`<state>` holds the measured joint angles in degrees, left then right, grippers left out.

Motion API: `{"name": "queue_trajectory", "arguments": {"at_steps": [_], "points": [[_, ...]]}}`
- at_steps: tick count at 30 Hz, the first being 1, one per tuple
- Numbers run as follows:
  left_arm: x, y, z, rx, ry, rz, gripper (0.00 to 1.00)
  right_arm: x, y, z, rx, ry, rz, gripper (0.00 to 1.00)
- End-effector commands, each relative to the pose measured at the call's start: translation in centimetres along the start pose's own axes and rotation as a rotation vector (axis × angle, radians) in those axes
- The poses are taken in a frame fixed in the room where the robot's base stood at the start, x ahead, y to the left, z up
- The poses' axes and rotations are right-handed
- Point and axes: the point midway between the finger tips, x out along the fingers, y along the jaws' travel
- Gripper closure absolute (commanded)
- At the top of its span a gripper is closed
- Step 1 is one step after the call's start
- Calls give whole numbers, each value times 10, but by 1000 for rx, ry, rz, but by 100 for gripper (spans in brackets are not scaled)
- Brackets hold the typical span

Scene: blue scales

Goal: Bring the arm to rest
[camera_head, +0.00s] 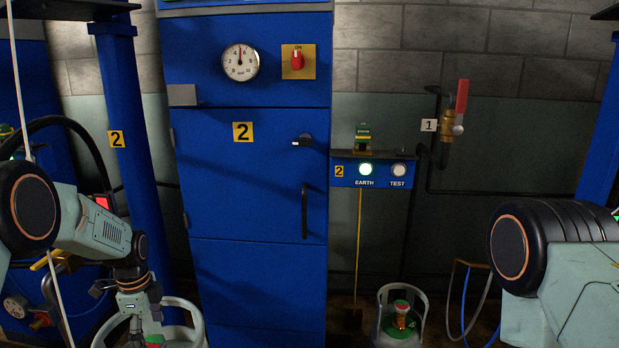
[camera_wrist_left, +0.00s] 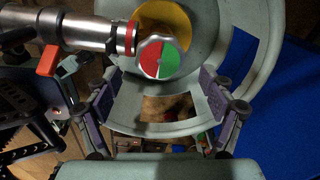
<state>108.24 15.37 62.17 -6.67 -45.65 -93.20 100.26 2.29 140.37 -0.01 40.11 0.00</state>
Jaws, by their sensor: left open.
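My left arm (camera_head: 95,225) comes in from the left in the head view, bent downward at the wrist. My left gripper (camera_head: 147,322) points down over a pale gas cylinder collar (camera_head: 188,338) at the bottom edge. In the left wrist view, my left gripper (camera_wrist_left: 160,88) is open, its two purple fingers apart with nothing held. A round red-and-green valve knob (camera_wrist_left: 158,58) shows between and just beyond the fingers; I cannot tell whether they touch anything. My right arm (camera_head: 545,250) shows at the right; its gripper is out of view.
A metal fitting with a red lever (camera_wrist_left: 48,60) joins the valve from the left. A blue cabinet (camera_head: 250,200) and blue post (camera_head: 135,130) stand behind my left arm. A second cylinder (camera_head: 402,318) stands on the floor. A pipe valve with red handle (camera_head: 461,100) is on the wall.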

Motion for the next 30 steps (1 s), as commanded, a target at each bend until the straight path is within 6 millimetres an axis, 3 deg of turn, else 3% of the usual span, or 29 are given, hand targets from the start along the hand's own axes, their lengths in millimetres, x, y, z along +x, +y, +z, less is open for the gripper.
{"name": "queue_trajectory", "arguments": {"at_steps": [7, 20, 25, 30], "points": [[25, 0, 0, 1, 0, -1, 18, 0, 0, 0, 0, 0, 0, 100], [24, 0, 0, -20, 0, 0, 18, 0, 0, 0, 0, 0, 0, 100], [12, 0, 0, 1, 1, -1, 18, 0, 0, 0, 0, 0, 0, 100], [-16, -1, 0, 0, 1, -4, 18, 0, 0, 0, 0, 0, 0, 100]]}}
